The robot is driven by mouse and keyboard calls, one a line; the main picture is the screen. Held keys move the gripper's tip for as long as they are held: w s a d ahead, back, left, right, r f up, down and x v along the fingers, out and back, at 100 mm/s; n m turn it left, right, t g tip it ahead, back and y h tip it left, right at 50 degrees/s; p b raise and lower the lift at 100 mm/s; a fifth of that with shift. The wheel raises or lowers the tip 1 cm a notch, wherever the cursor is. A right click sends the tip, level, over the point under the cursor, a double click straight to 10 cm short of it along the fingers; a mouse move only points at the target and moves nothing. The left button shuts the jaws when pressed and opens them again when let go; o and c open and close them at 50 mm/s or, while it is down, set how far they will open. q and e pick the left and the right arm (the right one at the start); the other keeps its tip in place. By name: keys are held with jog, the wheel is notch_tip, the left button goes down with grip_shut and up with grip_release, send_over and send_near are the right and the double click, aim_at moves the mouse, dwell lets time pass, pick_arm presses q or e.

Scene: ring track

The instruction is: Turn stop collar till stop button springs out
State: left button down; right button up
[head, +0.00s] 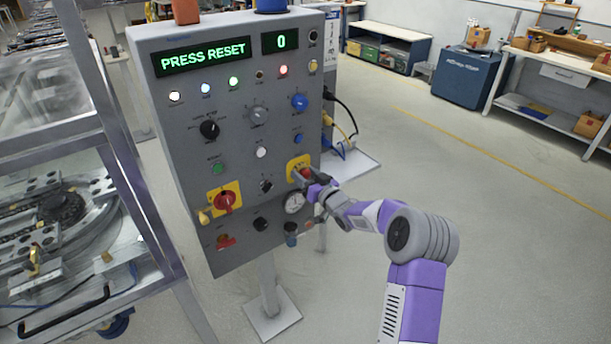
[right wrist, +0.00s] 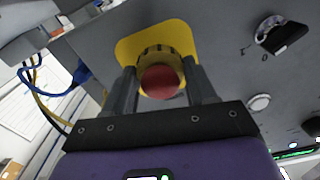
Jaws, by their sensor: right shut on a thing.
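The stop button (right wrist: 160,82) is a red cap in the right wrist view. The ridged, dark yellow stop collar (right wrist: 150,56) surrounds it, on a yellow plate (right wrist: 128,45) on the grey panel. In the head view the yellow plate (head: 292,163) is low on the panel's right side, and the red button (head: 305,172) is partly hidden by my gripper. My right gripper (right wrist: 162,76) is shut on the collar, one dark finger on each side, with the red cap between them. Whether the button is sprung out I cannot tell. My left gripper is not in view.
The control panel (head: 150,120) carries several knobs, lamps and a gauge (head: 294,202). Its green display (head: 203,56) reads PRESS RESET, and a smaller display (head: 281,41) reads 0. A metal-framed machine (head: 60,150) stands at left. The floor at right is clear.

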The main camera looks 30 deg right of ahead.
jog(key=o, duration=1)
jog(key=shift+o, duration=0.2)
jog(key=shift+s, duration=0.1)
jog(key=s+p, duration=0.1)
jog(key=s, duration=0.6)
jog(key=shift+s+d, duration=0.2)
jog(key=shift+d, duration=0.1)
